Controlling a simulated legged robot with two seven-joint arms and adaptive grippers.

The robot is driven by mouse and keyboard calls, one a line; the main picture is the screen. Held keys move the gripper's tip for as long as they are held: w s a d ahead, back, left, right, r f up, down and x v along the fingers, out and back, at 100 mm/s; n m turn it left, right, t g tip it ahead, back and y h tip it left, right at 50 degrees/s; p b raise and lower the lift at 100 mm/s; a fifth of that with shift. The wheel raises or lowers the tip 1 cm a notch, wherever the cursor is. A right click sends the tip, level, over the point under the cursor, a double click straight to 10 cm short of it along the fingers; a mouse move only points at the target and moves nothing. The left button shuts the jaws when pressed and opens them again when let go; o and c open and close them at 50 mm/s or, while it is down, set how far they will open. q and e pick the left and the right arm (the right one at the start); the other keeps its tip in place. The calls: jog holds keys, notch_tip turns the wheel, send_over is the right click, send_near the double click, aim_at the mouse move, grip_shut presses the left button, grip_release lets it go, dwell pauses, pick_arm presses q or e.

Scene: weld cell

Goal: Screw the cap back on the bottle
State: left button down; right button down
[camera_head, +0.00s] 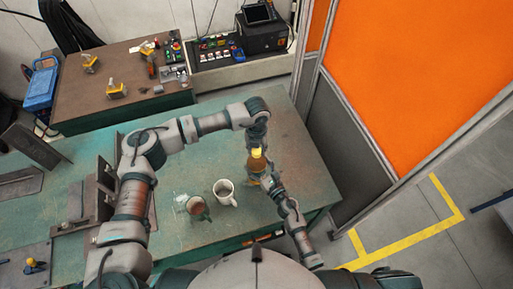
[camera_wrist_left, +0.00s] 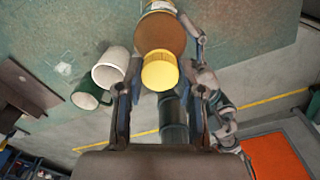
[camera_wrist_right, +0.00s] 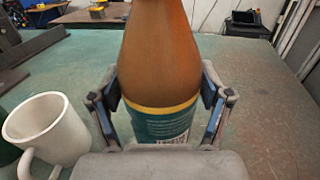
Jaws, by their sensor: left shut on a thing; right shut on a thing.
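The brown bottle (camera_head: 257,163) stands on the green table, and its yellow cap (camera_head: 256,152) is at its top. In the left wrist view the cap (camera_wrist_left: 160,73) covers the bottle's mouth; whether it is threaded cannot be told. My left gripper (camera_head: 257,146) comes from above and is shut on the cap, with a finger on each side in the left wrist view (camera_wrist_left: 160,90). My right gripper (camera_head: 265,178) is shut on the bottle low on its body. In the right wrist view its fingers flank the bottle (camera_wrist_right: 160,65) near the yellow-edged green label.
A white mug (camera_head: 224,192) and a dark green mug (camera_head: 197,208) stand left of the bottle. Metal fixtures (camera_head: 100,190) are on the table's left. A brown-topped bench (camera_head: 120,75) with small parts is behind. An orange panel (camera_head: 420,70) is at right.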

pick_arm(q)
jog(key=m, duration=0.5)
jog(key=shift+w, duration=0.15)
jog(key=m, duration=1.5)
jog(key=shift+m, duration=0.4)
jog(key=m, duration=0.2)
jog(key=shift+m, duration=0.4)
jog(key=m, duration=0.5)
jog(key=shift+m, duration=0.3)
jog(key=c, duration=0.7)
grip_release()
